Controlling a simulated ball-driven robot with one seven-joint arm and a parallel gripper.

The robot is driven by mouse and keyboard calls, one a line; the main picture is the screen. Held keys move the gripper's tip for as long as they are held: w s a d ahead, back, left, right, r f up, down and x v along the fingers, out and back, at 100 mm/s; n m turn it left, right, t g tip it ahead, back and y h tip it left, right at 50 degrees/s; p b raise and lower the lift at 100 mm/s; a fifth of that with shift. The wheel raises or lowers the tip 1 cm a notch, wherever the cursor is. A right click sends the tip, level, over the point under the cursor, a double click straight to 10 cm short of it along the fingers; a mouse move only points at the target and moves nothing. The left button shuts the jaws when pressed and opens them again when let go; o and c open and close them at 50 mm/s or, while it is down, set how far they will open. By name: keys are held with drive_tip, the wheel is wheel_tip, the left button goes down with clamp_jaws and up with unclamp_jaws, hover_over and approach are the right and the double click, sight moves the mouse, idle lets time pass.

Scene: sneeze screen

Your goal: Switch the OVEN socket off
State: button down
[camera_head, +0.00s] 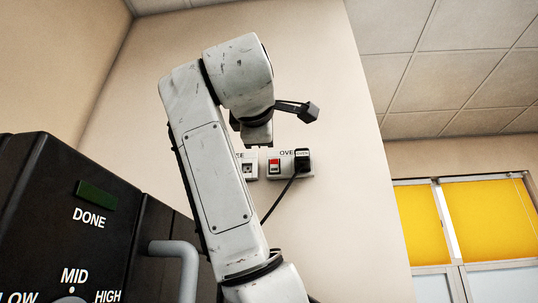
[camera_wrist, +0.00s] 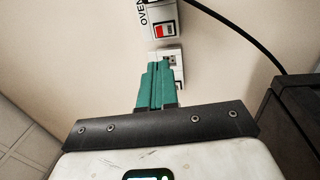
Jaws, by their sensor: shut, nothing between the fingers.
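The OVEN socket (camera_head: 284,171) is a white plate on the beige wall, with a red rocker switch (camera_head: 274,166) on its left and a black plug (camera_head: 302,160) in its right. In the wrist view the OVEN socket (camera_wrist: 153,26) appears rotated at the top, its red switch (camera_wrist: 164,30) visible. My gripper (camera_wrist: 158,66) has teal fingers, shut together and empty. In that view the fingertips lie below the OVEN switch and overlap the neighbouring socket (camera_wrist: 178,56); contact cannot be told.
The neighbouring socket (camera_head: 249,168), its label partly hidden by my arm, is left of the OVEN one. A black cable (camera_head: 278,201) hangs from the plug. A black oven-like appliance (camera_head: 60,220) with a grey handle (camera_head: 180,250) fills the lower left. Wall right of the sockets is clear.

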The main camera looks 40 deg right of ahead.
drive_tip(key=p, duration=0.6)
approach(274, 162)
drive_tip(key=x, duration=0.5)
drive_tip(key=shift+w+d+r, duration=0.1)
drive_tip(key=shift+r, duration=0.1)
drive_tip(key=shift+x, duration=0.8)
drive_tip(key=shift+f, duration=0.15)
